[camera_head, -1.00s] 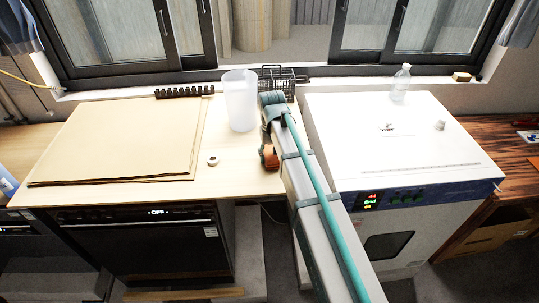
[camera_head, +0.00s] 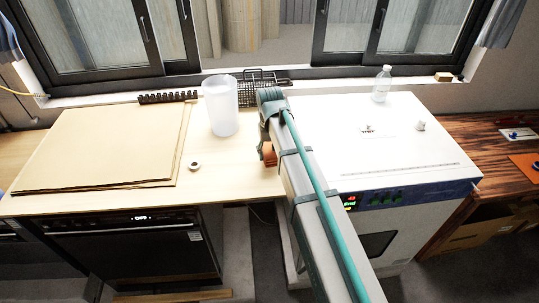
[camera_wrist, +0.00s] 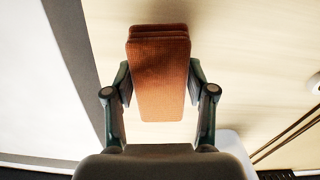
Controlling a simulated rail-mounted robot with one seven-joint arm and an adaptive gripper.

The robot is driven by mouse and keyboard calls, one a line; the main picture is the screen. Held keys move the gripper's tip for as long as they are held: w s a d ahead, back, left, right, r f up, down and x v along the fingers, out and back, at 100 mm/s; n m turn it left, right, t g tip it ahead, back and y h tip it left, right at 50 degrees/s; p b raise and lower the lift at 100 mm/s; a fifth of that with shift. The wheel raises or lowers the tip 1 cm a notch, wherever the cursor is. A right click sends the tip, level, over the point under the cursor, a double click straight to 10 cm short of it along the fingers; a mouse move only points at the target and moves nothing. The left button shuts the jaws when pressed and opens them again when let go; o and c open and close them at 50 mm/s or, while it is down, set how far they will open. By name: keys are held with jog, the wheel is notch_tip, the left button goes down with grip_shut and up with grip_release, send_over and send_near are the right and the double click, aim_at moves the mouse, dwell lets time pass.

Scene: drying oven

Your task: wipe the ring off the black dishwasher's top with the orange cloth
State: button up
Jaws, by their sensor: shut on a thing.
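My gripper (camera_wrist: 160,97) is shut on the orange cloth (camera_wrist: 160,78), a folded stack that sticks out past both fingers. In the head view the orange cloth (camera_head: 269,153) shows beside my arm, over the right end of the pale wooden top (camera_head: 230,178). I cannot tell whether it touches the top. The black dishwasher (camera_head: 130,255) stands under this top. A small white ring (camera_head: 194,166) with a dark centre lies on the top, left of the cloth and apart from it. The ring is partly cut off at the right edge of the wrist view (camera_wrist: 315,84).
A translucent cylinder (camera_head: 221,106) stands behind the ring. Cardboard sheets (camera_head: 95,150) cover the left of the top. A black rack (camera_head: 168,97) and a wire basket (camera_head: 262,86) sit at the back. The white oven (camera_head: 385,140) with a bottle (camera_head: 382,83) stands right of my arm.

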jog(key=shift+r+p, duration=1.4)
jog(key=shift+r, duration=1.15)
